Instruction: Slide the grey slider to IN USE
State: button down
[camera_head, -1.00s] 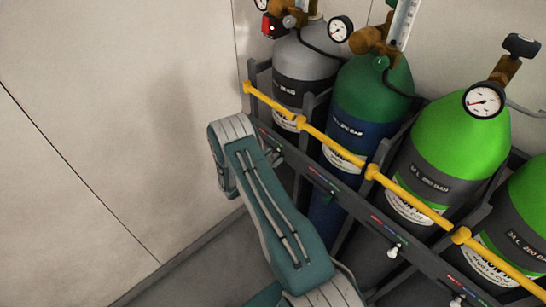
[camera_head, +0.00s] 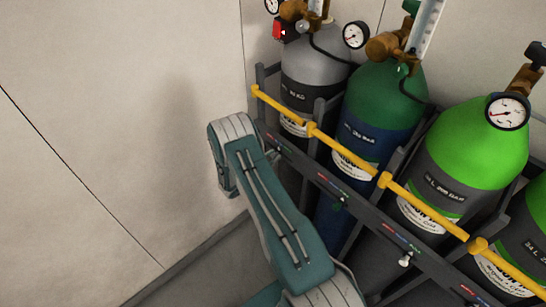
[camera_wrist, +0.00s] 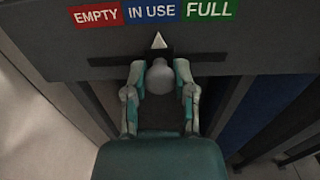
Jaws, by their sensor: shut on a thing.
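In the wrist view the grey slider (camera_wrist: 160,80) is a rounded knob with a pale pointer (camera_wrist: 158,41) above it, set in a dark horizontal slot. The two fingers of my gripper (camera_wrist: 159,70) are closed on the knob from both sides. The pointer stands below the blue IN USE label (camera_wrist: 151,14), a little right of its middle. The red EMPTY label (camera_wrist: 96,15) is to the left and the green FULL label (camera_wrist: 210,10) to the right. In the head view the gripper and the slider cannot be made out clearly around my arm.
The dark rack (camera_head: 322,178) holds a grey cylinder (camera_head: 308,72), a dark green one (camera_head: 378,100) and bright green ones (camera_head: 470,145). A yellow bar (camera_head: 345,152) runs along their front. Another slider knob (camera_head: 405,261) sits further right. A pale wall (camera_head: 110,120) stands at left.

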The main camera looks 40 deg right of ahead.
jog(key=shift+w, duration=0.4)
jog(key=shift+s, duration=0.1)
jog(key=shift+c, duration=2.1)
grip_release()
jog(key=s+a, duration=0.1)
jog(key=a, duration=1.1)
jog(key=shift+s, duration=0.35)
jog(key=shift+d, duration=0.1)
